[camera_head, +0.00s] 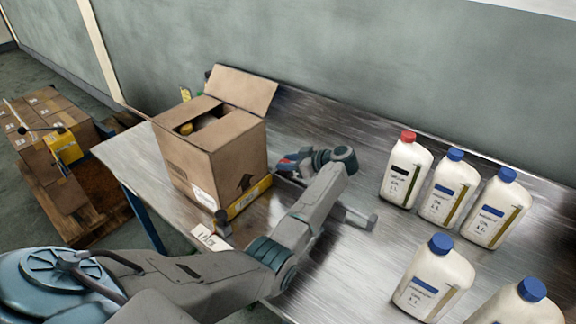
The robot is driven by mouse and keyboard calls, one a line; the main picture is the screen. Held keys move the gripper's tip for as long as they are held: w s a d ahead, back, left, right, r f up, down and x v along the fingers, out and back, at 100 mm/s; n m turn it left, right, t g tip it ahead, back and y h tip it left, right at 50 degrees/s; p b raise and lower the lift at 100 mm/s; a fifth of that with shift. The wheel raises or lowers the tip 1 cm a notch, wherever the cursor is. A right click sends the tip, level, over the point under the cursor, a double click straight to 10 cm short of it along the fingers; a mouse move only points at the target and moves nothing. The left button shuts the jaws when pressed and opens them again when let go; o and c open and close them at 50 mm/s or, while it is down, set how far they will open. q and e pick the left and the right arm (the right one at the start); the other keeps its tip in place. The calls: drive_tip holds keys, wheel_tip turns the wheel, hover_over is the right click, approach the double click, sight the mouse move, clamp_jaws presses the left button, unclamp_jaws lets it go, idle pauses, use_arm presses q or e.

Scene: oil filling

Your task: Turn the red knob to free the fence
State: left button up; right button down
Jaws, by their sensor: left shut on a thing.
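A small patch of red at the right side of the cardboard box looks like the red knob (291,157), mostly hidden by my gripper. My left gripper (284,166) reaches in from the lower left, over the metal table, and is shut on it. A yellow strip that may be the fence (249,198) runs along the foot of the open cardboard box (212,150), on its right side. My right gripper is not in view.
Several white bottles with blue caps and one with a red cap (406,171) stand on the metal table (330,255) at the right. A grey bar (357,217) lies beyond my forearm. Cartons on a pallet (62,185) stand on the floor at the left.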

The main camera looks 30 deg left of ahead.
use_arm(q)
drive_tip(key=shift+w+f+n+g+b, duration=0.15)
drive_tip(key=shift+n+g+b, duration=1)
drive_tip(key=shift+b, duration=0.2)
drive_tip(key=shift+n+g+h+b, duration=0.3)
drive_tip(key=shift+n+g+b, duration=0.05)
drive_tip(key=shift+g, duration=0.1)
drive_tip(key=o, duration=0.9)
drive_tip(key=shift+o, duration=0.3)
